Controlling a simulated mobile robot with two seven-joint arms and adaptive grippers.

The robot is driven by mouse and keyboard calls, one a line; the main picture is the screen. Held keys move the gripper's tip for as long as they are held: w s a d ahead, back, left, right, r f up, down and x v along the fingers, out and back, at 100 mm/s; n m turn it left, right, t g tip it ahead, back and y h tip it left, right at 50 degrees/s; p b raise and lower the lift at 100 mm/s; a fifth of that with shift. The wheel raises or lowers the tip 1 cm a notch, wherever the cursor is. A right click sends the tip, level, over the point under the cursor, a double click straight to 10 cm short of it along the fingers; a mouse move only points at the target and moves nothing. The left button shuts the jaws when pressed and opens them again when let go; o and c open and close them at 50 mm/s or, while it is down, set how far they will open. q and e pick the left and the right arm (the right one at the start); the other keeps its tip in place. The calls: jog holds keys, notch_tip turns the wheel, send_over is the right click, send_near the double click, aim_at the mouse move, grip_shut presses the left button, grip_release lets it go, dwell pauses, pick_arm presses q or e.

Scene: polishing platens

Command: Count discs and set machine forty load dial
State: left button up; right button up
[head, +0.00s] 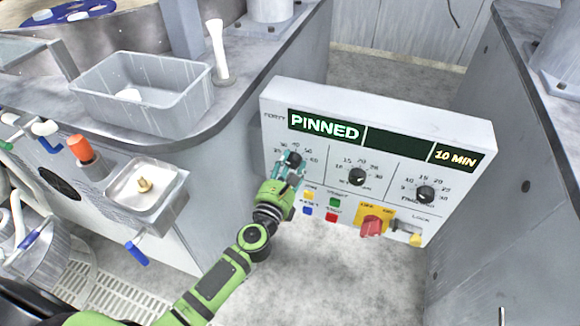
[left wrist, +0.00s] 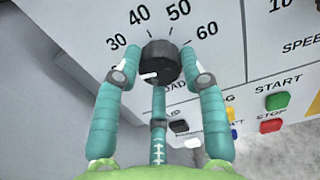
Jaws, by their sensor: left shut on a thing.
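The machine panel (head: 375,115) is a white box labelled FORTY. Its display (head: 325,127) reads PINNED, with 10 MIN at the right end. The black load dial (left wrist: 160,62) sits under a scale marked 30, 40, 50 and 60. A white mark shows at the knob's lower left. My left gripper (head: 289,165) is shut on this dial, with its teal fingers around the knob in the left wrist view (left wrist: 161,72). The fingers mostly hide the dial in the head view. My right gripper is out of view.
Two more dials, a middle one (head: 357,175) and a right one (head: 425,193), sit on the panel. Below are coloured buttons and a red switch (head: 372,225). A grey basin (head: 145,75) and a small tray (head: 172,197) stand left. Grey floor shows below the panel.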

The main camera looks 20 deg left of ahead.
pick_arm(q)
jog(key=shift+s+d+f+m, duration=0.1)
jog(key=shift+f+m, duration=0.15)
jog(key=shift+m, duration=0.05)
jog(key=m+p, duration=0.2)
jog(key=m, duration=0.2)
jog(key=shift+m, duration=0.3)
jog(key=m+p, duration=0.2)
jog(key=m, duration=0.6)
jog(key=m+p, duration=0.1)
jog(key=m, duration=0.1)
jog(key=m+p, duration=0.1)
jog(key=m, duration=0.1)
jog(key=shift+a+r+m, duration=0.15)
jog(key=shift+a+m, duration=0.15)
jog(key=m+p, duration=0.2)
jog(key=m, duration=0.3)
jog(key=shift+r+m, duration=0.15)
jog(key=shift+m, duration=0.45)
jog(key=shift+a+r, duration=0.1)
jog(key=shift+r, duration=0.05)
